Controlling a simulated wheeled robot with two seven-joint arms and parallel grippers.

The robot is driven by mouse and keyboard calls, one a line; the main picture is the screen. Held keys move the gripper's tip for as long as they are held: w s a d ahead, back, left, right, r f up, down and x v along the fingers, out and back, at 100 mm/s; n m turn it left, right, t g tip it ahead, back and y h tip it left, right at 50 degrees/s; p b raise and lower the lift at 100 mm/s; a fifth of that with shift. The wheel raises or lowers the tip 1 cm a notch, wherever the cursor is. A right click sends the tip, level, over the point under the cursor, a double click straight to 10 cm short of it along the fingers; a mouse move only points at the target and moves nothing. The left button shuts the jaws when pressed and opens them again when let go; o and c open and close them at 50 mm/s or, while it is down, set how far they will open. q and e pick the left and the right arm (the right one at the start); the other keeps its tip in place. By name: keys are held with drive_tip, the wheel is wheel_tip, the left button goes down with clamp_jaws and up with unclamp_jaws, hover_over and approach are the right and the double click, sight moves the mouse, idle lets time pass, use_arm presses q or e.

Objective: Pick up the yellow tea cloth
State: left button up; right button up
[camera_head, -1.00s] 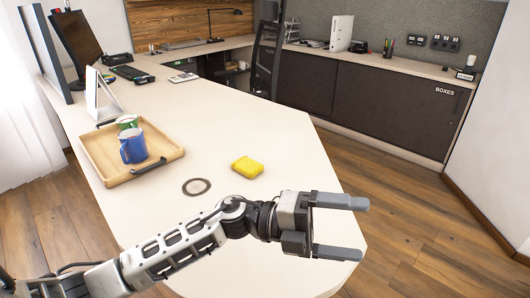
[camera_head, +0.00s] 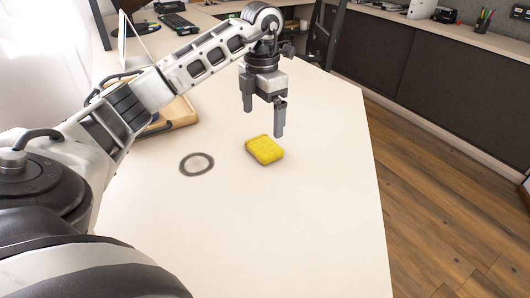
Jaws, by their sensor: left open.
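The yellow tea cloth (camera_head: 264,150) is a small, thick folded block lying flat on the pale desk (camera_head: 310,215). My left gripper (camera_head: 263,122) points down with its fingers apart and nothing between them. It hangs above the desk, just behind the cloth in the picture, and does not appear to touch it. My right gripper is not in view.
A grey ring-shaped coaster (camera_head: 197,164) lies left of the cloth. A wooden tray (camera_head: 182,115) is partly hidden behind my left arm. The desk's right edge drops to a wooden floor (camera_head: 440,210). The desk in front of the cloth is clear.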

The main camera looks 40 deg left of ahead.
sight(264, 145)
use_arm(q)
wheel_tip(264, 145, down, 3)
drive_tip(key=shift+f, duration=0.2)
drive_tip(key=shift+w+a+f+b, duration=0.1)
drive_tip(key=shift+w+f+b, duration=0.1)
drive_tip(key=shift+f, duration=1.15)
drive_tip(key=shift+w+a+f+b, duration=0.1)
drive_tip(key=shift+w+f+b, duration=0.1)
drive_tip(key=shift+f, duration=1.15)
drive_tip(key=shift+r, duration=0.1)
drive_tip(key=c, duration=0.9)
